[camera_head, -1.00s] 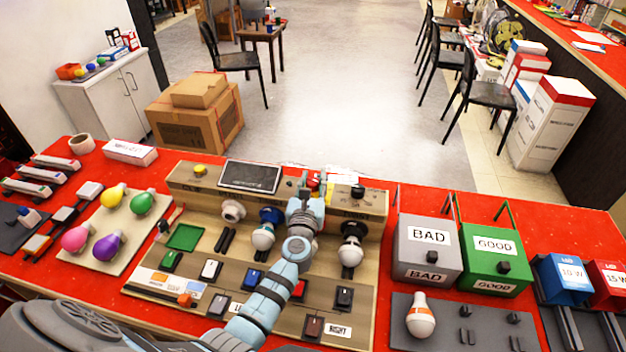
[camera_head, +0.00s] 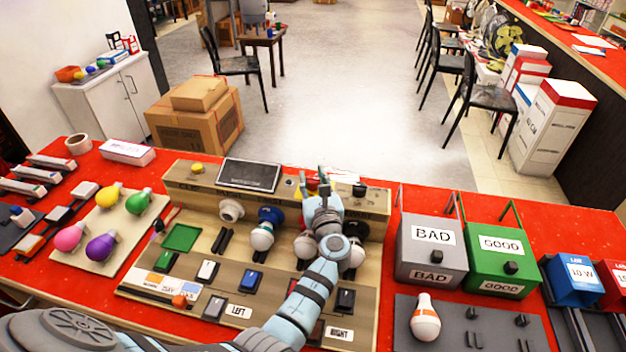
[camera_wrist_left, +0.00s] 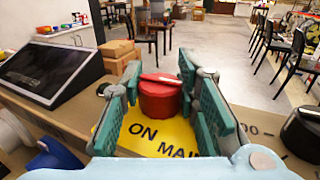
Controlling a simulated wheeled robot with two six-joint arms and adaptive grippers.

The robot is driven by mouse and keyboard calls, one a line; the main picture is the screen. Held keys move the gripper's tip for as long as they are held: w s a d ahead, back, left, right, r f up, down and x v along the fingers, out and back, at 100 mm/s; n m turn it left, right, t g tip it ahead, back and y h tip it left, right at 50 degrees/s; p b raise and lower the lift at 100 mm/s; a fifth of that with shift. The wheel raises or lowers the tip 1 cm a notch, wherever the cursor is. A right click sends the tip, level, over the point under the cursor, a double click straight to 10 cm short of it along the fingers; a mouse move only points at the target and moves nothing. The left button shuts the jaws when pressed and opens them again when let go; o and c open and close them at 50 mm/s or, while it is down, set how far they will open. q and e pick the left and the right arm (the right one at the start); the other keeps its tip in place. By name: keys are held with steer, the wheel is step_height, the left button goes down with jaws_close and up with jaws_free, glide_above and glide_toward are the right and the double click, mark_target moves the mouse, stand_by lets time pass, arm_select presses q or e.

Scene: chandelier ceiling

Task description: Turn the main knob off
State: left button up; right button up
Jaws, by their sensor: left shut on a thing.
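The main knob (camera_wrist_left: 160,103) is a red round knob with a pale bar lying across its top, in the middle of the left wrist view. It stands on a yellow plate (camera_wrist_left: 142,140) printed "ON" and "MAI", the rest of the word being covered. My left gripper (camera_wrist_left: 162,88) has its green fingers on both sides of the knob and is shut on it. In the head view my left gripper (camera_head: 317,180) is at the raised back strip of the wooden panel (camera_head: 205,188) and mostly hides the knob. My right gripper does not show.
A dark screen (camera_head: 248,175) is left of the knob and a black knob (camera_wrist_left: 303,132) is to its right. Bulbs in sockets (camera_head: 262,236) stand in front. Grey BAD (camera_head: 430,258) and green GOOD (camera_head: 493,262) boxes stand right of the panel.

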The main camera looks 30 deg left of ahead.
mark_target(313, 178)
arm_select(q)
steer(key=o, duration=1.2)
steer(key=shift+c, duration=0.2)
step_height(313, 178, up, 10)
steer(key=shift+r, duration=0.1)
